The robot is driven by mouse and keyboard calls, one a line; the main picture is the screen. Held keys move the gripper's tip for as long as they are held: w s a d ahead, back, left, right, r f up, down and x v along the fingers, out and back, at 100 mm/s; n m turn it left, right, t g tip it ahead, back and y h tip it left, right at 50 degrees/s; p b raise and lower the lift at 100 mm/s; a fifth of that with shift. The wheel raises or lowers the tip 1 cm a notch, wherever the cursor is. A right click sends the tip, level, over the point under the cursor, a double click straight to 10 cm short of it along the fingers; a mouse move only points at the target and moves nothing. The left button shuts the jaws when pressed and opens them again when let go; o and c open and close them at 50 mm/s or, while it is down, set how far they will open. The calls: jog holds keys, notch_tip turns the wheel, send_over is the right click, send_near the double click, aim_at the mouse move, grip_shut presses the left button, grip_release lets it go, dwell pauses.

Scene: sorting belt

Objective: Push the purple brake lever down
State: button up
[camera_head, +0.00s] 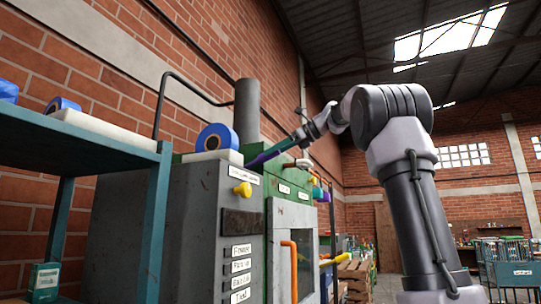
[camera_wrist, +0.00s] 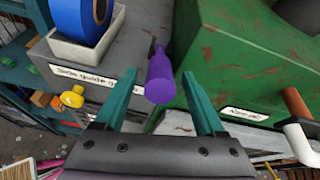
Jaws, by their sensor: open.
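The purple brake lever (camera_wrist: 160,76) shows in the wrist view with its rounded end toward the camera, above a grey and green machine. My gripper (camera_wrist: 154,84) is open, with one teal finger on each side of the lever in the picture. I cannot tell whether either finger touches it. In the head view the purple lever (camera_head: 265,156) is a thin slanted shape near the machine's top edge, and my gripper (camera_head: 283,147) reaches it from the right. The lever's base is mostly hidden there.
A blue tape roll (camera_head: 217,138) sits in a pale tray beside the lever. A yellow knob (camera_head: 242,188) and an orange handle (camera_head: 291,268) stick out of the machine front. A blue-green shelf (camera_head: 80,135) stands at left. Another handle (camera_wrist: 297,110) is at right in the wrist view.

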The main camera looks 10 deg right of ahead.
jog(key=shift+x, duration=1)
grip_shut()
dwell(0.8)
